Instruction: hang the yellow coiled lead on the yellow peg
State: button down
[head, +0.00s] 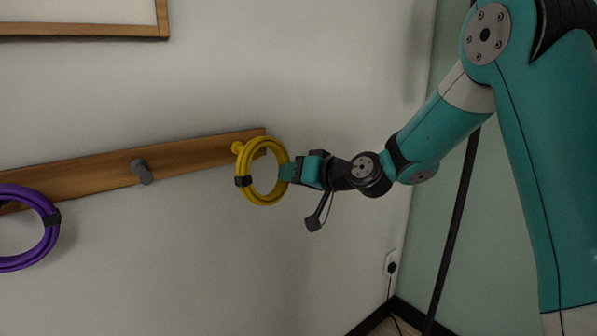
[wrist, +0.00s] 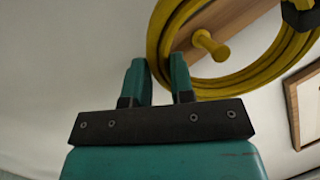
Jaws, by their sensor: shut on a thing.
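The yellow coiled lead (head: 249,190) is a ring with a black tie on its left side. My gripper (head: 287,172) is shut on the ring's right side and holds it up near the wall. The yellow peg (head: 237,147) shows at the ring's upper left, near the right end of the wooden rail. In the wrist view the yellow peg (wrist: 210,45) appears within the opening of the coiled lead (wrist: 270,68), and the fingers (wrist: 158,80) straddle the coil's edge. I cannot tell whether the peg passes through the ring or whether they touch.
The wooden rail (head: 85,180) is fixed to the wall. A grey peg (head: 142,172) sits left of the yellow one, and a purple coil (head: 44,205) hangs at the far left. A frame (head: 85,30) is above. A wall socket (head: 391,264) is low at the right.

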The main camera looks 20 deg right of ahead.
jog(key=w+d+p+x, duration=0.1)
jog(key=x, duration=0.5)
jog(key=shift+p, duration=0.4)
jog(key=shift+w, duration=0.1)
dwell(0.7)
jog(key=c, duration=0.9)
grip_release()
